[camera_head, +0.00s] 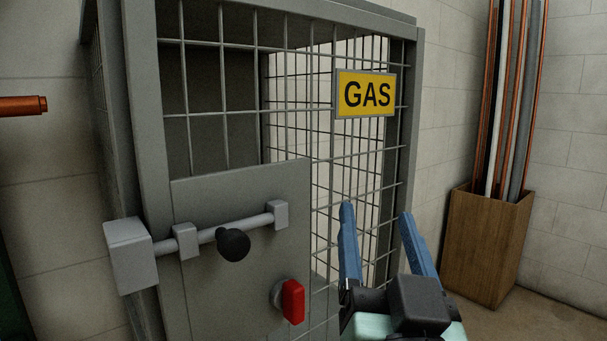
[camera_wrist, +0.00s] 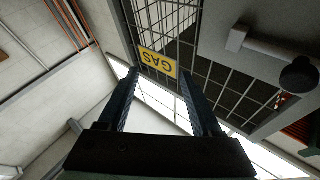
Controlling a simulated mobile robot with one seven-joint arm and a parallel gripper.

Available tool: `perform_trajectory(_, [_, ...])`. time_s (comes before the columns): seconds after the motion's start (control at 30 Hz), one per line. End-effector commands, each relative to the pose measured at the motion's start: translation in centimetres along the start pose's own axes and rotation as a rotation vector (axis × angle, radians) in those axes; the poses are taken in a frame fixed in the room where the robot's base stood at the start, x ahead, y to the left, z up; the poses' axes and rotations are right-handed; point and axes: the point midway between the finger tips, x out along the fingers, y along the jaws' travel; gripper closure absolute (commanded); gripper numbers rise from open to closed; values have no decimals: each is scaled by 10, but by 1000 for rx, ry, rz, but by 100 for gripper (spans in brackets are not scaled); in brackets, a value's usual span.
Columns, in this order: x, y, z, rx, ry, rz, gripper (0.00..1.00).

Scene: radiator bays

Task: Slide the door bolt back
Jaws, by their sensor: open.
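The door bolt (camera_head: 206,236) is a grey rod across a grey plate on the mesh cage door. It runs through two brackets, and its left end meets a grey block (camera_head: 129,255) on the frame. A black round knob (camera_head: 233,245) sticks out from the rod; it also shows at the right edge of the wrist view (camera_wrist: 299,76). My gripper (camera_head: 376,210) is open and empty, to the right of the bolt and knob, in front of the mesh. In the wrist view its two blue fingers (camera_wrist: 156,82) stand apart with nothing between them.
A red handle (camera_head: 292,301) juts from the door plate below the bolt. A yellow GAS sign (camera_head: 366,94) hangs on the mesh above my gripper. A wooden box (camera_head: 487,245) with upright pipes stands at the right wall. An orange pipe (camera_head: 22,106) shows at far left.

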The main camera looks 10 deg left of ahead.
Motion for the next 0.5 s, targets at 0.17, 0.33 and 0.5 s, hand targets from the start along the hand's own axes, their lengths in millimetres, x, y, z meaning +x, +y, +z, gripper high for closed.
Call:
perform_trajectory(0.17, [15,3,19,188,-230,-32,34])
perform_trajectory(0.33, [8,1,42,384,-421,-62,34])
perform_trajectory(0.5, [-11,-8,51,598,-583,-91,34])
